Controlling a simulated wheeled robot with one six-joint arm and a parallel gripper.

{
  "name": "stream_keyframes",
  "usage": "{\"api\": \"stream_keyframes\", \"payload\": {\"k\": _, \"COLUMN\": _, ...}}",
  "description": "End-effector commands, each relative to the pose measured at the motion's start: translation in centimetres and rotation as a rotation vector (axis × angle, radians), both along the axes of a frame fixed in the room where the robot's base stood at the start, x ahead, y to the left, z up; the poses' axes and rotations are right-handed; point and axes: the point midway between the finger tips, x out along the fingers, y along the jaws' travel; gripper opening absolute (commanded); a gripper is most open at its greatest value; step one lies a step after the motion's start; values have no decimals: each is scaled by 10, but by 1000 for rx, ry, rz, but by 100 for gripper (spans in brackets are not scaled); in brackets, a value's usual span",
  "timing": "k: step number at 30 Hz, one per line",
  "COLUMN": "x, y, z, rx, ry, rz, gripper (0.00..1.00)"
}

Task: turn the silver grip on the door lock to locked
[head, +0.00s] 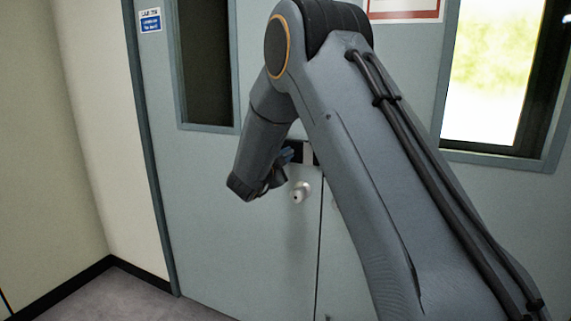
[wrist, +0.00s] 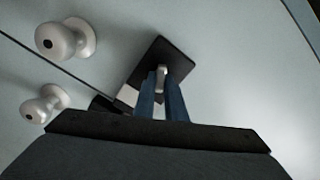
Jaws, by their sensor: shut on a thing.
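The door lock is a black plate (wrist: 176,52) on the grey door, with a small silver grip (wrist: 161,79) on it. My gripper (wrist: 161,98) has its two blue fingers on either side of the silver grip and is shut on it. A white and black piece (wrist: 127,96) sits beside the plate at the door seam, partly hidden by my gripper. In the head view my gripper (head: 284,157) reaches the door just above a round knob; the grip itself is hidden there by my gripper and arm.
Two round silver knobs, one (wrist: 62,40) and another (wrist: 44,104), stick out on either side of the seam, near my gripper. One knob (head: 299,192) shows below the lock in the head view. A wall (head: 100,130) stands at the left. Open floor (head: 120,295) lies at lower left.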

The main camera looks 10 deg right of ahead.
Motion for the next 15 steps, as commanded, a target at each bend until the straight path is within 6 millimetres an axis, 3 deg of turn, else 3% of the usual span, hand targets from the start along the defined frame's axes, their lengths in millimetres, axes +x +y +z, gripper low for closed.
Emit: {"api": "stream_keyframes", "payload": {"k": 15, "x": 0, "y": -1, "z": -2, "rx": 250, "ry": -182, "rz": -1, "gripper": 0}}
